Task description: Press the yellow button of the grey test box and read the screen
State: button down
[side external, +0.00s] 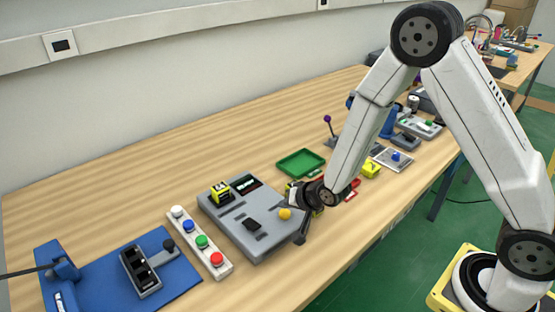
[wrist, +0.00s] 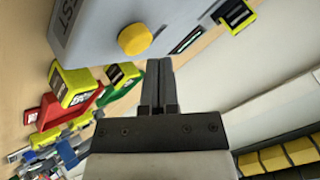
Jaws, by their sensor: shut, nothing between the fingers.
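The grey test box (side external: 262,238) lies flat on the wooden table in the side view. Its yellow button (side external: 284,213) is on the right part of its top. In the wrist view the box (wrist: 95,22) fills the upper left, with the yellow button (wrist: 135,39) close above my fingertips. The dark screen (side external: 246,184) sits at the box's far edge; its text is too small to read, and in the wrist view the screen (wrist: 188,40) is edge-on. My gripper (wrist: 158,62) is shut and empty, beside the button with a visible gap. In the side view my gripper (side external: 302,238) is at the box's right edge.
A yellow-and-black block (side external: 221,192) stands on the box. A white strip of coloured buttons (side external: 201,243) and a blue base (side external: 180,287) lie left. A green tray (side external: 300,163) is behind; red and yellow items lie right, close to my arm.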

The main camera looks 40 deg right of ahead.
jog(key=shift+f, duration=0.95)
dwell(1.4)
jog(key=shift+r, duration=0.9)
dwell(0.3)
jog(key=shift+r, duration=2.55)
jog(key=n+g, duration=0.4)
send_near(287, 214)
jog(key=s+d+r, duration=0.2)
jog(key=s+r, duration=0.1)
jog(key=s, duration=0.1)
jog(key=s+r+n+g, duration=0.1)
jog(key=s+n, duration=0.1)
jog(key=s, duration=0.2)
jog(key=s+d+n+g+h, duration=0.1)
jog(key=s, duration=0.3)
jog(key=shift+s+d+r+n+g, duration=0.3)
jog(key=shift+d+r+n, duration=0.05)
jog(key=shift+n, duration=0.05)
